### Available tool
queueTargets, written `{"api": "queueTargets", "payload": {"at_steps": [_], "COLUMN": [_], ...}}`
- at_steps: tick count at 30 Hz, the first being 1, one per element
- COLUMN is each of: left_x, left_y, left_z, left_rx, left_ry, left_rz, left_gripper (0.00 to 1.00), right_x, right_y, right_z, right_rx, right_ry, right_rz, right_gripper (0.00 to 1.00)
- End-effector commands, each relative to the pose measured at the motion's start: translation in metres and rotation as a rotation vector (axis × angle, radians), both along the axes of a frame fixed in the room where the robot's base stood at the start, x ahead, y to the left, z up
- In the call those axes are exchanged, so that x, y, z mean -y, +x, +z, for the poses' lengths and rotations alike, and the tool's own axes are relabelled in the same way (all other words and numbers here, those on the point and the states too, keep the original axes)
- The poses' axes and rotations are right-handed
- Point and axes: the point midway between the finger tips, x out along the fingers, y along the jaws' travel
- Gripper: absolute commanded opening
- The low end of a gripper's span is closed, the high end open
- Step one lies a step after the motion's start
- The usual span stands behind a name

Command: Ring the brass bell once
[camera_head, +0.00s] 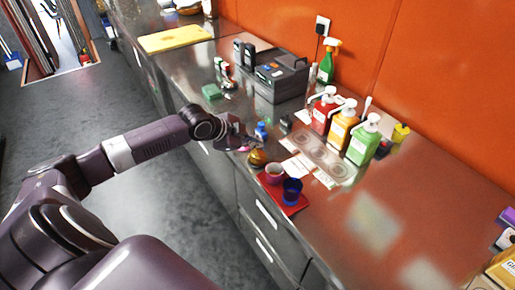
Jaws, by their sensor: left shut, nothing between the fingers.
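The brass bell (257,158) looks like a small golden dome near the front edge of the steel counter, just behind the red tray. My left arm reaches in from the left, and my left gripper (246,142) is at the counter's front edge, right beside the bell and slightly above it in the picture. The gripper is small and dark here; it is shut and holds nothing. I cannot tell whether its fingertips touch the bell. My right gripper is not in view.
A red tray (299,206) with a pink cup (274,173) and a blue cup (292,190) stands close to the bell. A small blue object (261,130) is behind the gripper.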

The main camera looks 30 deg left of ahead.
Motion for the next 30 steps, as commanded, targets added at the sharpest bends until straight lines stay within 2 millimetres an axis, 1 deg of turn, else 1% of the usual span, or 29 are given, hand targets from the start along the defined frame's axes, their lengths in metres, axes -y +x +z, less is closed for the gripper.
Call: {"api": "queueTargets", "payload": {"at_steps": [30], "left_x": [0.000], "left_y": [0.000], "left_z": [-0.010], "left_rx": [-0.002], "left_ry": [0.001], "left_rz": [0.001], "left_gripper": [0.00], "right_x": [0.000], "right_y": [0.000], "right_z": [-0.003], "right_rx": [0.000], "right_ry": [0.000], "right_rz": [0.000], "right_gripper": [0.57]}}
